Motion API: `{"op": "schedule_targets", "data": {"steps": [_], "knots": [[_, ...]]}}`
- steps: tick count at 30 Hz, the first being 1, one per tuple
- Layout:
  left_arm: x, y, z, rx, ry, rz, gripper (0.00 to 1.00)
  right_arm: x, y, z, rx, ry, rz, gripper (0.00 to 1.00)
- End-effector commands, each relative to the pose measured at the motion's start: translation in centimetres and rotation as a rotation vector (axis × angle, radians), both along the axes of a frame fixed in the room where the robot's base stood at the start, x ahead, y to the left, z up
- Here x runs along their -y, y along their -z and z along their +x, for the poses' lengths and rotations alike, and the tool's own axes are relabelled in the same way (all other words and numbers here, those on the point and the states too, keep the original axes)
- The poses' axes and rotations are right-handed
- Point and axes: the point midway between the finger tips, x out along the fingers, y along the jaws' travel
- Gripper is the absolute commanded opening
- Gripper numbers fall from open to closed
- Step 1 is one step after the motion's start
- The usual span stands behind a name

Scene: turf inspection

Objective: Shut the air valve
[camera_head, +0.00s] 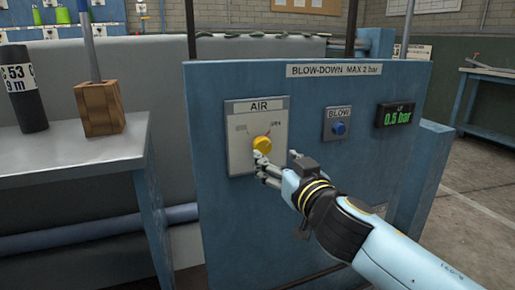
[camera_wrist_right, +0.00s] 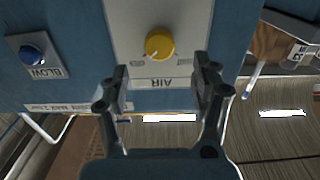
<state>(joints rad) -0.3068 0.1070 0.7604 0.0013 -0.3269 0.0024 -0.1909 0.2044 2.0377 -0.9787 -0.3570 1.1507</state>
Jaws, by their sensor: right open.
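The air valve is a round yellow knob (camera_head: 262,144) on a pale plate (camera_head: 240,160) marked AIR, on a blue panel. A small pale mark on the knob seems to point up and right, towards the plate's right-hand label, which is too small to read surely. My right gripper (camera_head: 275,160) is open in front of the plate, its left fingertip just below the knob in the head view. In the right wrist view, which is upside down, the knob (camera_wrist_right: 159,44) shows beyond and between the spread fingers (camera_wrist_right: 161,88), apparently untouched. My left gripper is not in view.
A blue BLOW button (camera_head: 339,129) and a green display reading 0.5 bar (camera_head: 397,115) are to the knob's right. A sign (camera_head: 334,70) reads BLOW-DOWN MAX 2 bar. A grey-topped bench (camera_head: 75,155) at left carries a wooden block (camera_head: 99,107) and dark cylinder (camera_head: 24,95).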

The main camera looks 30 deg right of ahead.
Motion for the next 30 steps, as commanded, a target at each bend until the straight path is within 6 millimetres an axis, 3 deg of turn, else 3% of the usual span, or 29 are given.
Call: {"op": "schedule_targets", "data": {"steps": [6,12,24,30], "knots": [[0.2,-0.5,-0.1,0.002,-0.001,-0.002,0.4,1.1,-0.3,4.5,0.002,0.0,0.0,0.64],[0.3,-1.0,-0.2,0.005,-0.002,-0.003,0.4,1.8,-0.1,7.3,0.0,0.0,0.0,0.64],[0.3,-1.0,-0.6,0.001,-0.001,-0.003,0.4,2.0,0.0,8.2,-0.001,-0.001,0.0,0.64],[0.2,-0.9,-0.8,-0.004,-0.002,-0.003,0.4,2.0,0.0,8.2,-0.001,0.0,0.0,0.39]]}}
